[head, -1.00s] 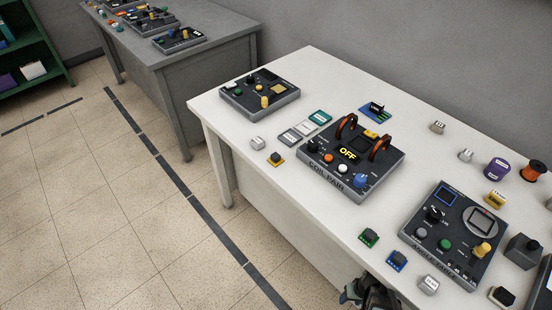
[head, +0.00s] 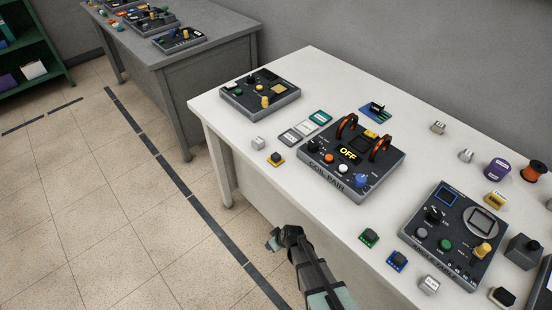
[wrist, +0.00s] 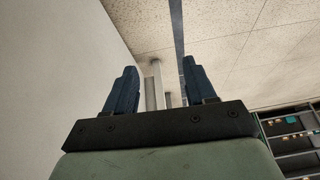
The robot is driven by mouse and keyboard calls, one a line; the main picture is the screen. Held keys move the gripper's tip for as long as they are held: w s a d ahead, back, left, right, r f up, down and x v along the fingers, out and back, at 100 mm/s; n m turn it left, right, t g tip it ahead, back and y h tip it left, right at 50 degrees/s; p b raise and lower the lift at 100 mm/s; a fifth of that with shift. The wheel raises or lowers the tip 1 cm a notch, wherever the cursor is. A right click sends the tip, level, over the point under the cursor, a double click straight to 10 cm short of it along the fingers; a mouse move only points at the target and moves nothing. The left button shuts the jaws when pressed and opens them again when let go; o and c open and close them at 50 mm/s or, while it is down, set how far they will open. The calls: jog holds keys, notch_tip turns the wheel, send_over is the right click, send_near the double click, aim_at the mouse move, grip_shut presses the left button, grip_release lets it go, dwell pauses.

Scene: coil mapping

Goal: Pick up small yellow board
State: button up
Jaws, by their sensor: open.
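The small yellow board (head: 276,159) lies flat on the white table near its left front edge, with a dark block on top. My gripper (head: 272,243) is beyond the table's front edge, over the floor in the picture, below and apart from the board. In the wrist view my gripper (wrist: 158,78) has its two dark blue fingers spread with nothing between them. The board does not show in the wrist view.
A small grey block (head: 258,143) sits just behind the board. Flat cards (head: 303,129) lie to its right, then the coil pair device (head: 350,160) with raised coils. A dark panel (head: 260,93) stands behind. Bare white tabletop (head: 225,125) lies left of the board.

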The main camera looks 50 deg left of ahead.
jog(key=s+a+r+n+g, duration=0.1)
jog(key=s+a+r, duration=0.15)
jog(key=r, duration=0.45)
jog(key=s+a+r, duration=0.2)
jog(key=a+r, duration=0.2)
jog(key=r, duration=0.2)
notch_tip(320, 180, up, 17)
jog(key=d+h, duration=0.1)
jog(key=h, duration=0.2)
jog(key=w+a+r+h, duration=0.1)
jog(key=w+r, duration=0.3)
jog(key=r, duration=0.3)
jog(key=w+a+r+t, duration=0.1)
jog(key=w+r, duration=0.3)
jog(key=r, duration=0.4)
jog(key=w+a+r+h, duration=0.1)
jog(key=w+a+r, duration=0.1)
jog(key=w+r, duration=0.35)
send_over(276, 155)
jog(key=shift+m, duration=0.3)
jog(key=f, duration=0.6)
jog(key=shift+s+f, duration=0.15)
jog(key=shift+s, duration=0.2)
jog(key=shift+w+f, duration=0.15)
jog(key=shift+f, duration=1.2)
jog(key=shift+w+f, duration=0.15)
jog(key=shift+f, duration=1.2)
jog(key=shift+c, duration=0.3)
